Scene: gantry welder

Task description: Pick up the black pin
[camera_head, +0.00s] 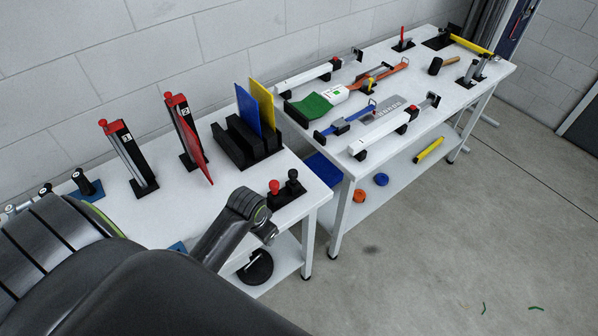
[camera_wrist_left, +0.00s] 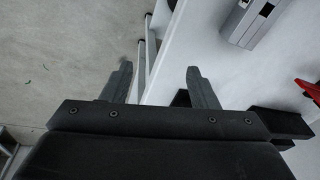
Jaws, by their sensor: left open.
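A black pin (camera_head: 293,175) with a round knob stands upright in a black base (camera_head: 286,198) near the right front corner of the near table. A red-topped pin (camera_head: 275,187) stands beside it in the same base. My left gripper (camera_wrist_left: 159,85) is open and empty in the left wrist view, with the floor and table edge beyond its fingers. I cannot make out the black pin in that view. In the head view my arm covers the table's front left, and I cannot make out the left fingertips. My right gripper is not in view.
Red-topped holders (camera_head: 118,133) and a black rack (camera_head: 230,152) with blue and yellow plates stand behind the pins. Another black knobbed piece (camera_head: 82,181) is at the far left. A second table (camera_head: 330,160) with clamps and tools stands to the right.

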